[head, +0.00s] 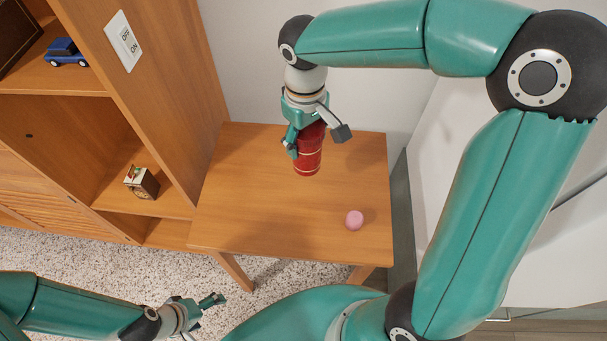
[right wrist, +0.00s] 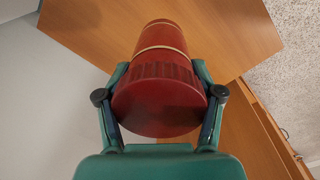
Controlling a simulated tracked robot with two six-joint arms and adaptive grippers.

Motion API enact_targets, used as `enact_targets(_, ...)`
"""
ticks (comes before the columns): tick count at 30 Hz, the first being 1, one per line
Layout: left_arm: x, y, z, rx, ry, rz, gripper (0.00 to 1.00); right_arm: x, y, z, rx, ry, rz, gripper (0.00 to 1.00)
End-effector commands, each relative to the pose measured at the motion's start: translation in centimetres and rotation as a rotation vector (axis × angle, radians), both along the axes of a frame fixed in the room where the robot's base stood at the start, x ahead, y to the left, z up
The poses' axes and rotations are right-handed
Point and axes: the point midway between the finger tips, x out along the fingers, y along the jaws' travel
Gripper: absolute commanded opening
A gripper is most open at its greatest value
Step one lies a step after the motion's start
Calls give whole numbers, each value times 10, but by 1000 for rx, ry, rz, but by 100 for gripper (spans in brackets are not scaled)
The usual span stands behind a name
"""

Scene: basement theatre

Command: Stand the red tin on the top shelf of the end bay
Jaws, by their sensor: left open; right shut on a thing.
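The red tin (head: 308,152) is a red cylinder with a pale gold band. It is upright at the back of the small wooden table (head: 250,215). My right gripper (head: 317,138) comes down from above and is shut on the tin's upper part. In the right wrist view the tin (right wrist: 160,95) sits between both fingers. I cannot tell whether its base touches the table. The wooden shelf unit (head: 165,85) stands at the left, with upper and lower compartments partly in view. My left gripper (head: 213,301) is open and empty, low over the speckled floor.
A pink ball-like object (head: 354,220) lies on the table's right front. A blue toy car (head: 66,53) is on an upper shelf, and a small box-like item (head: 141,182) is on a lower one. A wall is behind the table.

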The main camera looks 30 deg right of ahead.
Motion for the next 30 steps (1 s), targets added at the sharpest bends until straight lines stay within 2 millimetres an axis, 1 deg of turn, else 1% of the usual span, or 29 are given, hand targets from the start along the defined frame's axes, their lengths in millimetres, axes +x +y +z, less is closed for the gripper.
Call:
enact_targets(1,0,0,-1,0,0,0,86,-1,-1,-15,-2,6,-1,28)
enact_targets(3,0,0,-2,0,0,0,86,-1,-1,-34,-1,6,-1,28)
enact_targets(6,0,0,-3,0,0,0,86,-2,-1,-59,-1,6,-2,28)
enact_targets(9,0,0,-4,0,0,0,86,-1,-1,-78,-1,4,-1,28)
enact_targets(12,0,0,-4,0,0,0,86,0,-1,-89,-1,1,-3,28)
enact_targets(17,0,0,-4,0,0,0,86,0,-1,-98,-1,1,-2,28)
enact_targets(24,0,0,-6,0,0,0,86,-1,-1,-131,-1,1,-2,28)
enact_targets(27,0,0,-6,0,0,0,86,-1,-1,-136,0,0,-2,28)
enact_targets(30,0,0,-6,0,0,0,86,0,-1,-135,0,-2,-2,28)
